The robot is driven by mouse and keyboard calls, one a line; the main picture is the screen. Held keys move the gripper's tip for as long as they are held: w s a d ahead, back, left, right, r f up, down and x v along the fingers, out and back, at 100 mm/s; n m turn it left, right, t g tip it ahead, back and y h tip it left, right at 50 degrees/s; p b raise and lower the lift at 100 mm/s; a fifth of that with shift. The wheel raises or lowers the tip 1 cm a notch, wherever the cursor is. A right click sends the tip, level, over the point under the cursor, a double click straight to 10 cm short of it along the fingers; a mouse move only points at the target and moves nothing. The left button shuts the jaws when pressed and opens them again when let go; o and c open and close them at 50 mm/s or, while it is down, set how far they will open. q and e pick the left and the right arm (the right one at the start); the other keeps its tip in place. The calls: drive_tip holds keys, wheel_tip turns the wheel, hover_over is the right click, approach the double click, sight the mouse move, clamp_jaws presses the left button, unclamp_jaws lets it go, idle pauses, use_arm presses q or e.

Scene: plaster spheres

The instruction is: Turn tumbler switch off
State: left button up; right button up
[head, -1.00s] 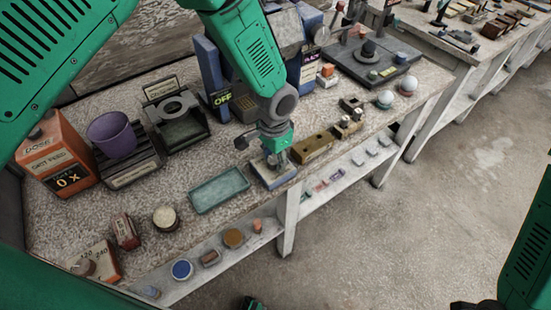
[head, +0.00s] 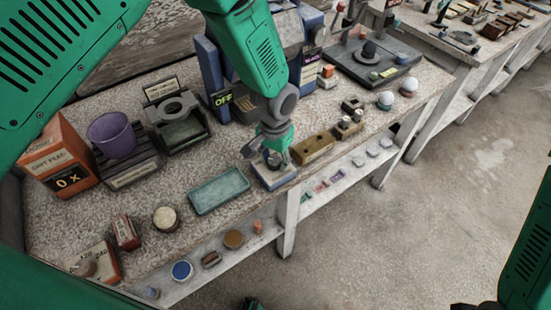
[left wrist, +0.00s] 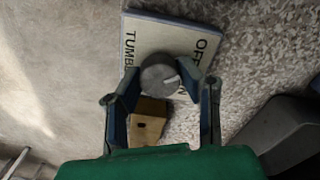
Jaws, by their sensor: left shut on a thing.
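The tumbler switch is a pale panel (head: 277,182) at the front edge of the bench in the head view. In the left wrist view the panel (left wrist: 155,28) reads "OFF" and part of "TUMBL"; another label is mostly hidden. Its round grey knob (left wrist: 158,76) has a pale pointer line. My left gripper (head: 275,158) is over the panel, with its fingers on both sides of the knob and shut on it. The fingers cover part of the knob and panel. My right gripper does not show clearly; only part of that arm is at the right edge.
A yellow-brown block (head: 314,147) stands close right of the switch. A teal tray (head: 218,190) lies to its left. Behind are a dark box with a green "OFF" display (head: 222,99) and a purple cup (head: 112,135). The floor in front is clear.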

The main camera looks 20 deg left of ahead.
sight(275, 160)
use_arm(q)
drive_tip(key=shift+w, duration=0.1)
drive_tip(key=o, duration=1.1)
drive_tip(key=shift+o, duration=0.2)
drive_tip(key=shift+r, duration=0.25)
wheel_tip(275, 160, up, 12)
drive_tip(key=shift+f, duration=0.25)
drive_tip(key=shift+f, duration=0.1)
